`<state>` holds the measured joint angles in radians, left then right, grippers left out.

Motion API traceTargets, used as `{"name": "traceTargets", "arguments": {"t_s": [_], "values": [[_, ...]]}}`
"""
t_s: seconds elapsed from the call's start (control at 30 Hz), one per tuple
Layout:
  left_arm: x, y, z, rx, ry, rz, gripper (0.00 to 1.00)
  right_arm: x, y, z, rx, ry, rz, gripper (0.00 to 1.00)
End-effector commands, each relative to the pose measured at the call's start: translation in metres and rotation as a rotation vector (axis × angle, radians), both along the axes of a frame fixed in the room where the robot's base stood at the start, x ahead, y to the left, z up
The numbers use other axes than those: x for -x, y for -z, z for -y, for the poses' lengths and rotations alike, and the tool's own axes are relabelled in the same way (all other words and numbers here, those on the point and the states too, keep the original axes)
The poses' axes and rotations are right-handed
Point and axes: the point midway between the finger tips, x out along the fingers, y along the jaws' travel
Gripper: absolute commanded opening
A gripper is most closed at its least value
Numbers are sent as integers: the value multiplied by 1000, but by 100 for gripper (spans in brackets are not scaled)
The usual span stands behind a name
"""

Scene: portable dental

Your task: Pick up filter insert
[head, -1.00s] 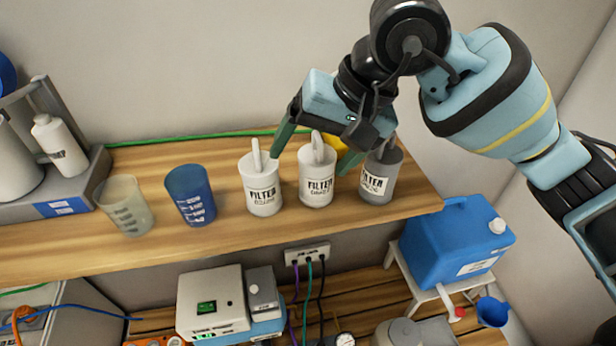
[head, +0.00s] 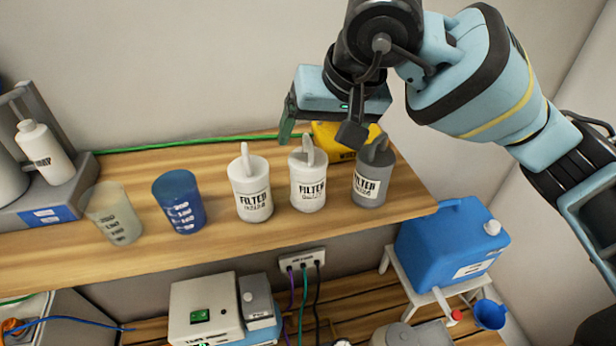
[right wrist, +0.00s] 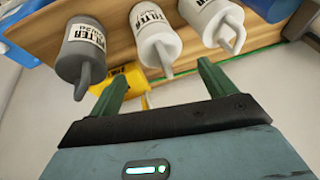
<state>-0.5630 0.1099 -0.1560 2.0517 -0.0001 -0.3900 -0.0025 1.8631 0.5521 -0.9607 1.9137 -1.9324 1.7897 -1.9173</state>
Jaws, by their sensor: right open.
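Three filter inserts with upright handles stand on the wooden shelf: a left white one (head: 252,198), a middle white one (head: 307,188) and a grey one (head: 372,190). My right gripper (head: 318,132) is open and empty, above and behind the middle one in the head view; one finger is largely hidden there. In the right wrist view, the gripper (right wrist: 163,78) has both green fingers apart. The middle white insert (right wrist: 156,38) has its handle toward the gap, the grey insert (right wrist: 80,45) is left and the other white one (right wrist: 208,18) right. My left gripper is not in view.
A yellow container (head: 335,140) stands behind the inserts, close to the gripper. A blue cup (head: 179,200) and a clear cup (head: 110,212) stand to the left. A green cable (head: 180,144) runs along the wall. The shelf's front strip is clear.

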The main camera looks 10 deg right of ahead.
Motion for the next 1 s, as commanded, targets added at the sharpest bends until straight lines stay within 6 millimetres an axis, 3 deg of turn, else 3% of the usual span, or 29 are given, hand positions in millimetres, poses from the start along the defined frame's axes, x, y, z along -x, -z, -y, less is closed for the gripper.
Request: {"name": "traceTargets", "arguments": {"t_s": [0.3,0.6,1.0], "values": [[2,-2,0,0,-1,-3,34,-15,37,-9,0,-1,-3,83],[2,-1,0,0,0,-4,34,-17,41,-10,0,-1,0,83],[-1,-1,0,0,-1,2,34,-17,41,-10,0,0,0,32]]}}
